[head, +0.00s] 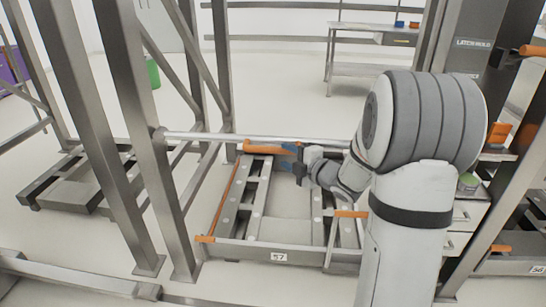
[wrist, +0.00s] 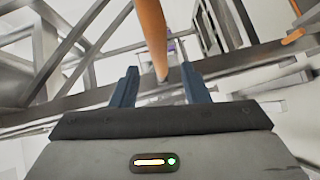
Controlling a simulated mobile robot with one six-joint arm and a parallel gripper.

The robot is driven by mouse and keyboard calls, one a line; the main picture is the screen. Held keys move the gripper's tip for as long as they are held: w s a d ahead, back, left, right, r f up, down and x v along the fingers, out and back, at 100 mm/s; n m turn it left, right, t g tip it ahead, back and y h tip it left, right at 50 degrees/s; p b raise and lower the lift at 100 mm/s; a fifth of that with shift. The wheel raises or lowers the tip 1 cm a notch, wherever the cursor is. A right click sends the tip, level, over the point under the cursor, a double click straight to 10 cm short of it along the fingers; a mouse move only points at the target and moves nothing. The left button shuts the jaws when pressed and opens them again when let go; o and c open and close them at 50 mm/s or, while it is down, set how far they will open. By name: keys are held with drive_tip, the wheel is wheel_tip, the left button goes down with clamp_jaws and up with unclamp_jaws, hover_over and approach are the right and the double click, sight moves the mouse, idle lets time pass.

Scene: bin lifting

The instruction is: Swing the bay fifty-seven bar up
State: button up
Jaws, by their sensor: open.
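The bay marked 57 (head: 279,257) is a low metal frame between steel posts in the head view. A pale horizontal bar (head: 205,136) crosses its far side from the left post and runs behind my arm on the right. An orange grip (head: 262,149) lies close beside this bar. My gripper (head: 289,157) is at the right end of the orange grip, with its blue fingers apart. In the wrist view the orange grip (wrist: 150,32) shows in the gap between the open fingers (wrist: 157,88). I cannot tell whether they touch it.
Steel posts and braces (head: 150,130) stand close on the left. An orange-tipped lever (head: 350,214) sticks up at the bay's right side. A drawer cabinet (head: 466,215) stands right of my arm. A bench (head: 368,40) is far behind; open floor lies before it.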

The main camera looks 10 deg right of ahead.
sight(277, 152)
drive_tip(key=b+x, duration=0.1)
drive_tip(key=x, duration=0.6)
drive_tip(key=shift+c, duration=0.2)
clamp_jaws()
